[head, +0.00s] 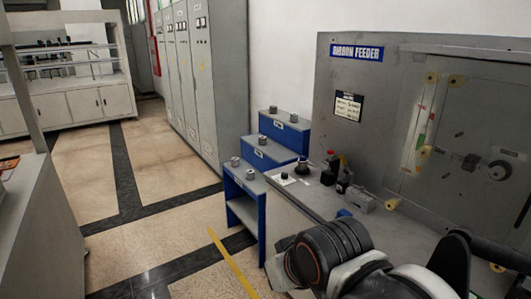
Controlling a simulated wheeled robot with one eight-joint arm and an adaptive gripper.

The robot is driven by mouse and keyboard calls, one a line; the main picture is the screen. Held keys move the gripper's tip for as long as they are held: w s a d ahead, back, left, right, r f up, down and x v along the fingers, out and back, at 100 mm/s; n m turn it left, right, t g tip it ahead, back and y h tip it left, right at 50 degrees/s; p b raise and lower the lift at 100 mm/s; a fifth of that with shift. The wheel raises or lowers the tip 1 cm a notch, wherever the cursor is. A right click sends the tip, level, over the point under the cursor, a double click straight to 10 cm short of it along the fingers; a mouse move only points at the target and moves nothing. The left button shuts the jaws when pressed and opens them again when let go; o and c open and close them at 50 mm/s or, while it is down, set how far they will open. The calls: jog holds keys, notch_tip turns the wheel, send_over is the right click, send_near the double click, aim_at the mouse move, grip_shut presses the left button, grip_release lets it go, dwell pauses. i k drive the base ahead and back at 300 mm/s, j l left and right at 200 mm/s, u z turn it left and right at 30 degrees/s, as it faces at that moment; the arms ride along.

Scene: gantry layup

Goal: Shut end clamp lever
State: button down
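I cannot pick out the end clamp lever with certainty in the head view. The grey machine panel labelled "RIBBON FEEDER" (357,52) stands at the right. A clear cover with yellow fixings (431,77) is on its face, and a dark round fitting with a short bar (498,171) shows there. On the grey bench top in front are a small black device with a red part (331,167) and a grey block (361,199). My arm's dark and white links cross the bottom right. My gripper's fingers do not show.
Blue-sided grey steps (262,155) carrying small round metal pieces stand left of the bench. Grey cabinets (207,75) line the wall behind. A white workbench (70,95) is at the far left. Open tiled floor (150,205) with a yellow line lies between.

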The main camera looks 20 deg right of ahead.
aim_at(346, 166)
jog(key=i+j, duration=0.15)
jog(key=i, duration=0.75)
jog(key=i+j+u, duration=0.15)
jog(key=i, duration=0.75)
jog(key=i+z, duration=0.3)
jog(key=z, duration=0.15)
jog(key=i+j+z, duration=0.15)
jog(key=z, duration=0.3)
jog(key=i+j+z, duration=0.25)
jog(key=z, duration=0.2)
jog(key=i+j+z, duration=0.3)
jog(key=z, duration=0.15)
